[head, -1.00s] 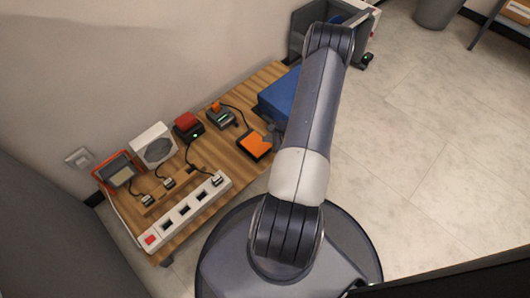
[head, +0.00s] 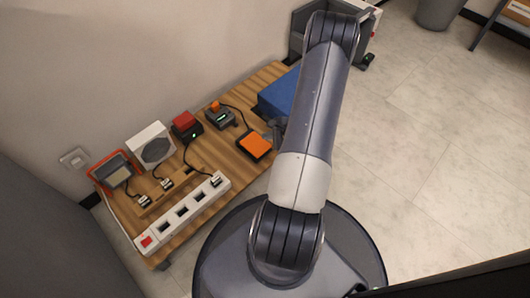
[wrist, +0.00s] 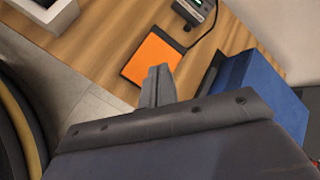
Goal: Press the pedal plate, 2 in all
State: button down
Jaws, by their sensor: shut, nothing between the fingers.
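The pedal plate (head: 254,145) is an orange rectangle on a dark base, lying on the wooden board, with a cable running from it. In the wrist view the orange plate (wrist: 146,62) shows almost whole above my gripper (wrist: 158,72). The two grey fingers are together with nothing between them, and their tips overlap the plate's near edge in that view. In the head view my gripper (head: 277,127) shows only in part, just right of the plate, with the arm hiding the rest. The plate's face is clear there. I cannot tell the exact height of the tips.
The wooden board also holds a white power strip (head: 184,212), a red-topped box (head: 184,121), a grey device with an orange knob (head: 220,116), a white unit (head: 151,145) and an orange-framed device (head: 113,171). A blue box (head: 279,95) stands close beside the gripper.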

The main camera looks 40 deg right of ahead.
aim_at(264, 151)
notch_tip(264, 151, down, 8)
jog(key=b, duration=0.4)
jog(key=shift+b, duration=0.4)
dwell(1.6)
jog(key=shift+f, duration=0.3)
jog(key=shift+f, duration=0.9)
dwell(1.1)
jog(key=shift+r, duration=0.15)
jog(key=shift+r+p, duration=0.5)
jog(key=shift+r, duration=0.7)
notch_tip(264, 151, up, 5)
jog(key=shift+p, duration=1.25)
